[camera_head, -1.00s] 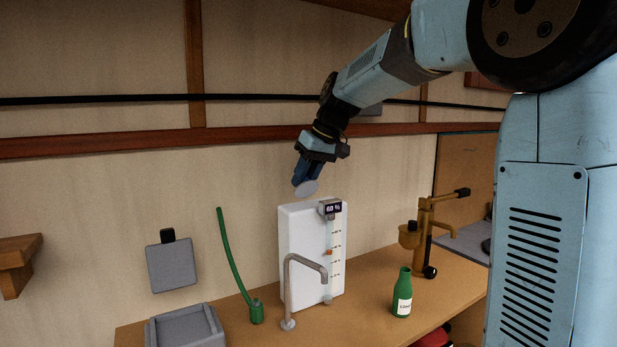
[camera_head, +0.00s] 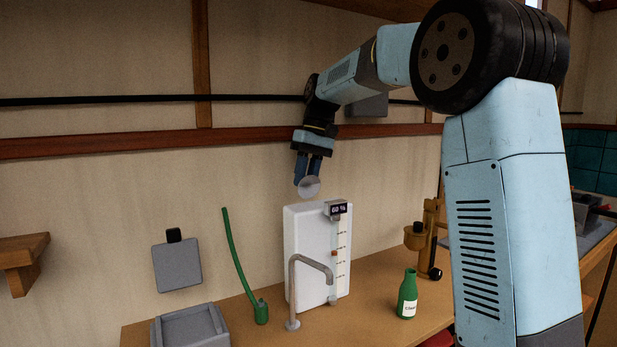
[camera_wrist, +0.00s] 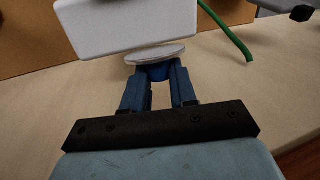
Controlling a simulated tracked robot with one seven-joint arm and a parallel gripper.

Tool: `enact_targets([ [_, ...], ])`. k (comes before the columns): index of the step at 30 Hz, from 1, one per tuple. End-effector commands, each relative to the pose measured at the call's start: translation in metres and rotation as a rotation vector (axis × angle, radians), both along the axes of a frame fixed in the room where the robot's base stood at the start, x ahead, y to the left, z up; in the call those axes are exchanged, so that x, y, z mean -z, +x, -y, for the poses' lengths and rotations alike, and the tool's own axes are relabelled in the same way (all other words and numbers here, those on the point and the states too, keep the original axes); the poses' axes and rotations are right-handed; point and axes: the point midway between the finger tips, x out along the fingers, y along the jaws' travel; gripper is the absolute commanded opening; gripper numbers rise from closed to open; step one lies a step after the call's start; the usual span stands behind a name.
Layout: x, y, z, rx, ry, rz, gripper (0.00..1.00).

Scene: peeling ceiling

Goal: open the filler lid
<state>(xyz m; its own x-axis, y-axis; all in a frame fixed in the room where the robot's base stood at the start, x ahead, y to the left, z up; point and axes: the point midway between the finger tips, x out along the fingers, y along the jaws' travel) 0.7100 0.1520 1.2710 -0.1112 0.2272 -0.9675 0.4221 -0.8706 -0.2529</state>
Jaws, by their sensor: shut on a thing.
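A white upright tank (camera_head: 304,245) stands on the wooden counter against the wall, with a small display reading "60 %" and a scale on its front right. A round grey lid (camera_head: 308,188) is at the tank's top edge, tipped up so that its flat face shows. My gripper (camera_head: 308,178) comes down from above and is shut on the lid. In the wrist view the lid (camera_wrist: 155,54) shows as a thin disc beside the tank (camera_wrist: 110,25), with a blue part (camera_wrist: 158,72) between the fingers. I cannot tell whether the lid still touches the tank; the filler opening is hidden.
A grey tap (camera_head: 292,285) stands in front of the tank. A green bottle (camera_head: 407,295) and a brass-coloured device (camera_head: 423,240) are to the right. A green hose (camera_head: 236,258) and a grey open box (camera_head: 190,326) are to the left. A wall rail (camera_head: 100,100) runs behind my arm.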

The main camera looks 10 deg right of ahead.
Motion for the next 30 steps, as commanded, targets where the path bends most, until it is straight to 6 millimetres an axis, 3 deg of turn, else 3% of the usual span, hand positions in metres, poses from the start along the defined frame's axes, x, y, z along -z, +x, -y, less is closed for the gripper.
enact_targets([
  [3, -0.002, 0.002, 0.004, 0.007, -0.002, 0.007, 0.0],
  [4, -0.002, 0.002, 0.004, 0.007, -0.002, 0.008, 0.29],
  [11, -0.001, 0.001, 0.002, 0.004, -0.001, 0.006, 0.51],
  [22, -0.007, 0.002, 0.003, 0.002, 0.001, 0.006, 0.52],
  [30, -0.05, 0.008, 0.013, 0.003, 0.001, 0.008, 0.52],
])
